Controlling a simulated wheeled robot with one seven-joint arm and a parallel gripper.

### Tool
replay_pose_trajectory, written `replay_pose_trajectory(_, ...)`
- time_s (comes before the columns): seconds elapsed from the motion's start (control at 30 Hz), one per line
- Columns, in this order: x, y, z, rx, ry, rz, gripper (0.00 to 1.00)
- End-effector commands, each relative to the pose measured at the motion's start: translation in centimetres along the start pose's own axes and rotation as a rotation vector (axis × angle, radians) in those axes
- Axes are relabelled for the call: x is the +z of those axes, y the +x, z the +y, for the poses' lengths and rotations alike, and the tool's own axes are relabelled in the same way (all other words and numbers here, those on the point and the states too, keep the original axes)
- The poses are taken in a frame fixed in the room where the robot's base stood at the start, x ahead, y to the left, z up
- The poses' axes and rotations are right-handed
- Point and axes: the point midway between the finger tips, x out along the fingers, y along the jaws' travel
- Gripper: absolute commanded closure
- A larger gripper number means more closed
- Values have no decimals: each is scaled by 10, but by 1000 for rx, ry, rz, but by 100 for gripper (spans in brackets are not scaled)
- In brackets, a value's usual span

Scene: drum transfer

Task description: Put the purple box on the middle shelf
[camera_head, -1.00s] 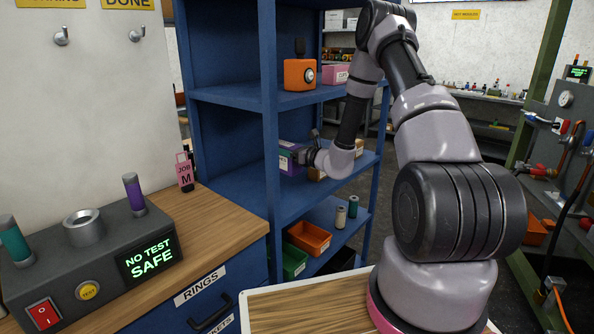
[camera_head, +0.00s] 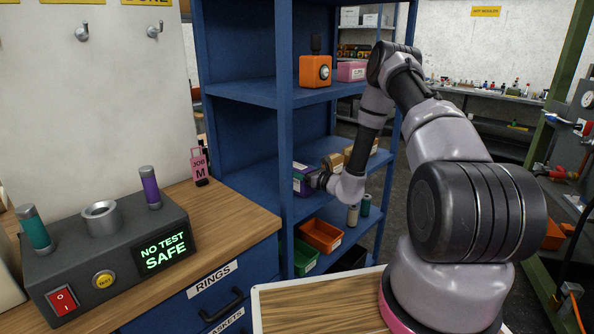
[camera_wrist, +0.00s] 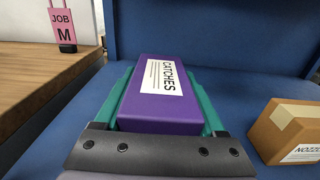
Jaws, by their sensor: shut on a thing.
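The purple box (camera_wrist: 158,126) has a white "CATCHES" label and lies between the two green fingers of my gripper (camera_wrist: 168,95) in the wrist view. The gripper is shut on it. The blue middle shelf (camera_wrist: 225,88) is directly beneath and around the box; whether the box touches it I cannot tell. In the head view, the purple box (camera_head: 302,180) shows at the middle shelf (camera_head: 250,182), partly hidden by the shelf post, with my gripper (camera_head: 314,180) at its right side.
A cardboard box (camera_wrist: 285,130) stands on the same shelf, right of my gripper. An orange device (camera_head: 315,71) and a pink box (camera_head: 351,71) are on the shelf above. Orange (camera_head: 320,235) and green (camera_head: 306,257) bins sit below. The blue front post (camera_head: 285,120) stands close by.

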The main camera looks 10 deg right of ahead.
Motion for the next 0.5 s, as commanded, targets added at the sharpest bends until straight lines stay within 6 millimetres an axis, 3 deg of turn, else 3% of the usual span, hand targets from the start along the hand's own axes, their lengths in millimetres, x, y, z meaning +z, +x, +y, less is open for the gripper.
replay_pose_trajectory(0.17, -3, 0, 0, 0, 1, -1, 100)
replay_pose_trajectory(0.2, -4, 0, 0, 0, 0, 0, 16)
replay_pose_trajectory(0.23, -4, 0, 0, 0, 0, 0, 5)
replay_pose_trajectory(0.27, -4, 0, 0, 0, 0, 0, 0)
replay_pose_trajectory(0.5, -2, 0, 0, 0, 0, 0, 0)
